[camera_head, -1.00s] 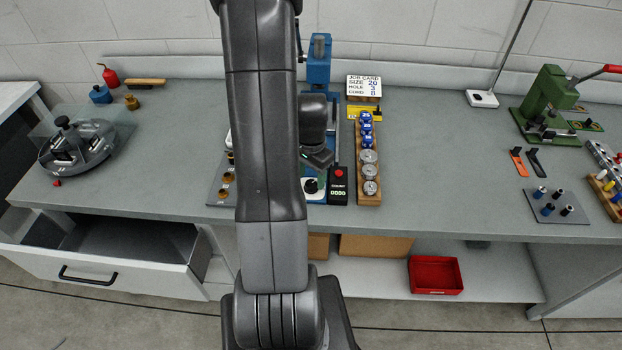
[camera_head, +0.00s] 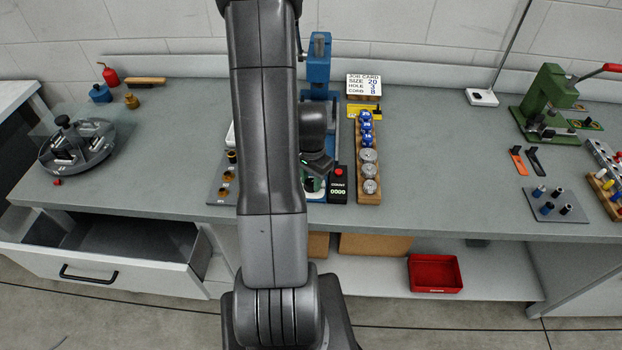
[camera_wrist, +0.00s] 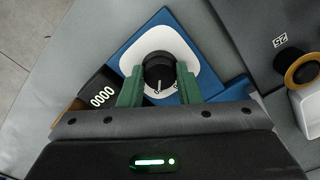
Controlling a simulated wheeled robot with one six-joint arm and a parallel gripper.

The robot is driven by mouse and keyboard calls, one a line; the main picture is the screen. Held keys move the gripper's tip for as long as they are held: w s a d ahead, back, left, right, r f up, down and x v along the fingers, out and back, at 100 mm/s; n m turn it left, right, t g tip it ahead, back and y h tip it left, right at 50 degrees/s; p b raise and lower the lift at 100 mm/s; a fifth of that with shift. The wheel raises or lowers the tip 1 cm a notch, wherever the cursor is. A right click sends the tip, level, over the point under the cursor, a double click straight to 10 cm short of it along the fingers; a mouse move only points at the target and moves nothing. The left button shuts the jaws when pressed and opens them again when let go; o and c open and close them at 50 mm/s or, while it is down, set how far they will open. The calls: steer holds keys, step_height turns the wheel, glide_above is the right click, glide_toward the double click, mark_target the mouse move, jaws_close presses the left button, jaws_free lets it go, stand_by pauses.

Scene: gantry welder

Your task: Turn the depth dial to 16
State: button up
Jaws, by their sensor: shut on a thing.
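The depth dial (camera_wrist: 159,74) is a black knob with a white pointer line, on a white plate (camera_wrist: 182,50) with a blue base (camera_wrist: 133,46). My gripper (camera_wrist: 159,84) has its green fingers on either side of the dial and is shut on it. The pointer line points down towards my gripper in the wrist view; the scale numbers are too small to read. In the head view my gripper (camera_head: 317,172) is over the dial at the front of the blue press (camera_head: 318,68), and my arm hides part of it.
A black counter box (camera_wrist: 100,97) showing 0000 stands beside the dial. A wooden rack (camera_head: 369,197) with blue and metal pieces is to the right. A grey plate with brass-coloured pieces (camera_head: 227,176) is to the left.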

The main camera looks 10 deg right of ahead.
mark_target(311, 182)
steer(key=n+b, duration=0.2)
steer(key=n, duration=0.1)
steer(key=shift+f+n+b, duration=0.1)
steer(key=shift+n+b, duration=0.2)
steer(key=shift+n, duration=0.1)
steer(key=n+b, duration=0.2)
steer(key=n, duration=0.2)
steer(key=shift+n, duration=0.4)
stand_by(0.3)
steer(key=o, duration=1)
steer(key=shift+c, duration=0.2)
step_height(311, 182, up, 14)
steer(key=shift+b, duration=0.3)
